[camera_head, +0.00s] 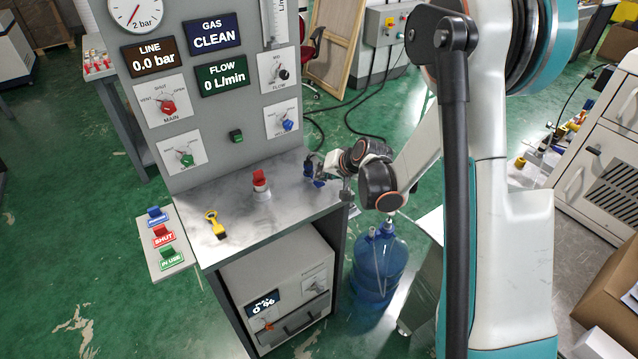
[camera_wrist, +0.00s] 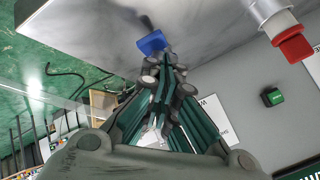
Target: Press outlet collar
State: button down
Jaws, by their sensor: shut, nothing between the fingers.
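A small blue collar-like part (camera_head: 318,182) sits by the right edge of the grey bench top, partly hidden by my gripper. I take it for the outlet collar, though no label shows. In the wrist view the blue part (camera_wrist: 152,42) lies just beyond my fingertips, with a short dark stem behind it. My gripper (camera_head: 322,165) is at the bench's right edge, close to the blue part. In the wrist view its fingers (camera_wrist: 164,66) are together and empty. I cannot tell whether they touch the blue part.
A red-capped white fitting (camera_head: 261,184) stands on the bench, with a yellow-handled tool (camera_head: 215,224) to its left. The upright panel (camera_head: 215,100) with dials and knobs rises behind. A blue water bottle (camera_head: 379,268) stands below my arm, right of the bench.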

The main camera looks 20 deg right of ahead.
jog(key=shift+f+b, duration=0.8)
jog(key=shift+f, duration=0.1)
dwell(0.7)
jog(key=shift+r, duration=0.1)
jog(key=shift+r+p, duration=0.75)
jog(key=shift+r, duration=0.45)
jog(key=shift+r, duration=0.15)
jog(key=shift+r+p, duration=1.4)
jog(key=shift+r, duration=1)
